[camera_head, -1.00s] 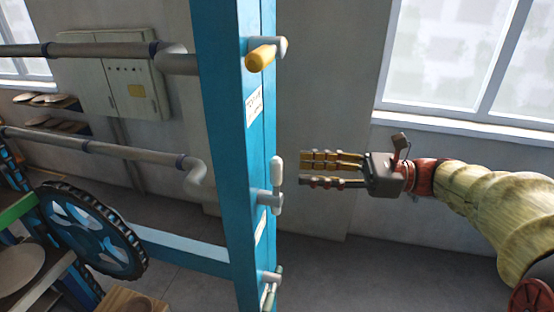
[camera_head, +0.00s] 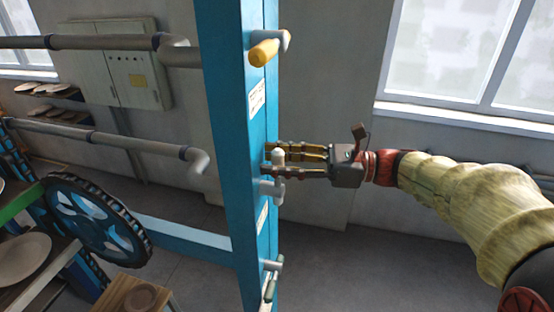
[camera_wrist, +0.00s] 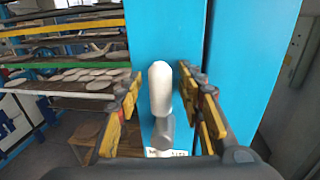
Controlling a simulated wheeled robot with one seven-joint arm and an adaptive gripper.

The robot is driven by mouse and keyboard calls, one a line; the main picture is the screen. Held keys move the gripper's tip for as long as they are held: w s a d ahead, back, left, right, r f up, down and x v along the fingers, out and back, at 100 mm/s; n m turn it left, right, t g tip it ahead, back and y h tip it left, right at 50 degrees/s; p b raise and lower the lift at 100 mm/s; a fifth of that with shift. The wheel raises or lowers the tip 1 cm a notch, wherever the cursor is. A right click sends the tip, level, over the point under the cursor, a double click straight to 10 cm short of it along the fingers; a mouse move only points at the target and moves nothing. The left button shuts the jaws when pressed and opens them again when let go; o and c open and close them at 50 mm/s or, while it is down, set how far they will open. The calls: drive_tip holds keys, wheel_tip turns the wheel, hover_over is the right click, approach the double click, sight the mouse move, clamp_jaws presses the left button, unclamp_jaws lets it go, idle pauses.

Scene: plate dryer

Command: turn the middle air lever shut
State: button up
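The middle air lever (camera_head: 278,160) is a white handle on a grey pivot (camera_head: 270,188), on the blue post (camera_head: 238,150). The handle points upward. In the wrist view the white handle (camera_wrist: 160,90) stands upright between my two sets of fingers, with gaps on both sides. My gripper (camera_head: 283,160) reaches in from the right, its fingers at either side of the handle. It is open in the wrist view (camera_wrist: 162,100). The lower part of the handle meets the grey pivot (camera_wrist: 160,132).
A yellow-handled lever (camera_head: 266,52) is above on the same post, and a green-handled lever (camera_head: 270,284) is below. Grey pipes (camera_head: 110,140) run left of the post. A toothed blue wheel (camera_head: 98,220) and plate shelves stand at left. A window (camera_head: 480,60) is at right.

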drive_tip(key=shift+c, duration=0.8)
drive_tip(key=c, duration=0.8)
clamp_jaws()
